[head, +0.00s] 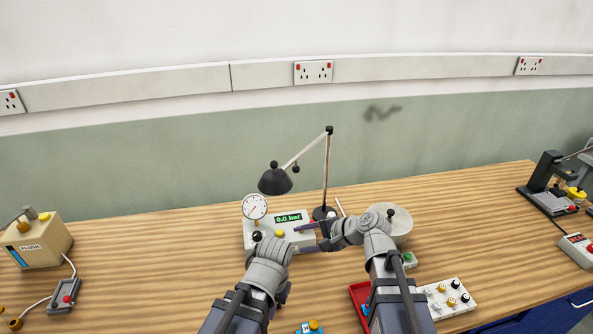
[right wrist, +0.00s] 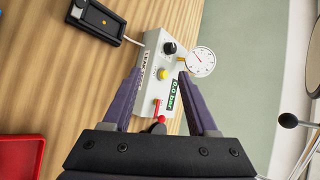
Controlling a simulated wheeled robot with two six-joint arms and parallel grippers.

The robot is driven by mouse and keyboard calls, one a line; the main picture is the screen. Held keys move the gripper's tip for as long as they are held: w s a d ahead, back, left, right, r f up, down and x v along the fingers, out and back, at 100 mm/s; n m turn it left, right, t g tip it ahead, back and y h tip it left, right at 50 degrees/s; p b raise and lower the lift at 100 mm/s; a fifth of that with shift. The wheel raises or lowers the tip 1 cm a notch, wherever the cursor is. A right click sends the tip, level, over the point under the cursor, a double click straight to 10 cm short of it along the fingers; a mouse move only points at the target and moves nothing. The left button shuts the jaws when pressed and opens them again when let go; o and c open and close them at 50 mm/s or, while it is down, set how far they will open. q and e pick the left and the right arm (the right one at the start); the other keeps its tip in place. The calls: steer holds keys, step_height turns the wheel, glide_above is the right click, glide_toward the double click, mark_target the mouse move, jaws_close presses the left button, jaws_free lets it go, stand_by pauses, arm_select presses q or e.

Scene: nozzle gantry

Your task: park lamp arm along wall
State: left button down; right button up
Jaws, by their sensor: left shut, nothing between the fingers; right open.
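The desk lamp stands at the back of the bench in the head view. Its thin upright post (head: 326,172) rises to a dark joint, and its pale lamp arm (head: 304,149) slopes down left to a black shade (head: 275,182). The arm hangs above the bench, in front of the green wall (head: 200,160). My right gripper (head: 303,239) is open and empty in front of the lamp base, over the white gauge box (head: 258,239). In the right wrist view, the box (right wrist: 150,57) lies beyond its fingers. My left gripper (head: 283,288) is shut and empty, low and mostly hidden by its wrist.
The gauge box carries a round dial (head: 255,206) and a red lever (right wrist: 158,112). A pale round pot (head: 398,222) stands right of the lamp, partly behind my right arm. A knob panel (head: 447,298) and red tray (head: 359,292) lie in front.

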steer(key=w+r+m+t+y, duration=0.2)
steer(key=w+r+m+t, duration=0.1)
steer(key=w+r+m, duration=0.25)
steer(key=m+t+y, duration=0.2)
steer(key=m+t, duration=0.3)
steer(key=m, duration=0.4)
glide_toward(299, 170)
steer(key=x, duration=0.3)
steer(key=shift+n+g, duration=0.3)
steer(key=shift+n, duration=0.05)
steer(key=shift+x, duration=4.1)
steer(key=shift+d, duration=0.1)
jaws_close()
